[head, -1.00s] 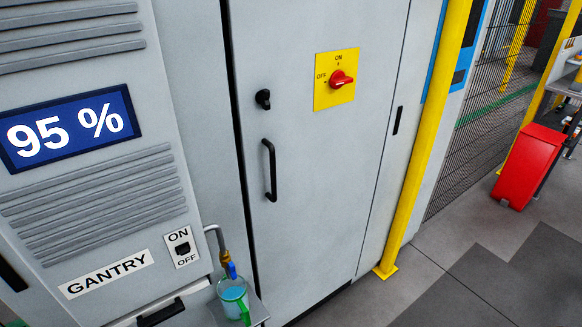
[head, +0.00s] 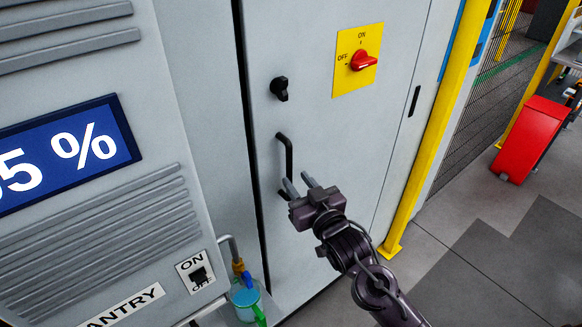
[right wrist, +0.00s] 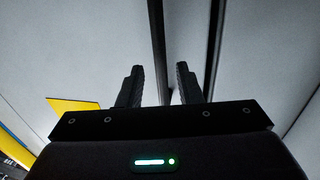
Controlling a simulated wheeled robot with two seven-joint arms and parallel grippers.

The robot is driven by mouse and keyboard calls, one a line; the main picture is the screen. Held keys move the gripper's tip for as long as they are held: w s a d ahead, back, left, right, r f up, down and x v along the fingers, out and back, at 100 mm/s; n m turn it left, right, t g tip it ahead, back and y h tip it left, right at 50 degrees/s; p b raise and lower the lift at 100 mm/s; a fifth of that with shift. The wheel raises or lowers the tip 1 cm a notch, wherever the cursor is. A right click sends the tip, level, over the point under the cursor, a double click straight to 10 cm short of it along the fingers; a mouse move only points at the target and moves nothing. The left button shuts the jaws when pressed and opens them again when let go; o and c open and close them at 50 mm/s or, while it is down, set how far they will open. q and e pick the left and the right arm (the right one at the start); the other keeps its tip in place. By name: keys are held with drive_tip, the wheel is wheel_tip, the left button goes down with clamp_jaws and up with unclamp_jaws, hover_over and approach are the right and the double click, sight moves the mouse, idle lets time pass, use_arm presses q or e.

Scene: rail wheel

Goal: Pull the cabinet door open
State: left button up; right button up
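The grey cabinet door (head: 345,150) is shut in the head view. Its black bar handle (head: 288,155) stands upright on the left part of the door. My right gripper (head: 297,180) is at the handle's lower end, its two fingers pointing at the door and partly hiding the handle. In the right wrist view the fingers of the right gripper (right wrist: 158,70) are apart, and a dark bar that looks like the handle (right wrist: 157,45) runs between them. Whether either finger touches it is unclear. My left gripper is in neither view now.
Above the handle are a black knob (head: 280,88) and a red rotary switch on a yellow plate (head: 358,60). A yellow post (head: 430,140) stands right of the cabinet. Floor is clear at lower right.

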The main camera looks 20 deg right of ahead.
sight(290, 174)
drive_tip(key=w, duration=0.3)
drive_tip(key=w+a+p, duration=0.1)
drive_tip(key=w, duration=0.1)
drive_tip(key=shift+f, duration=0.1)
clamp_jaws()
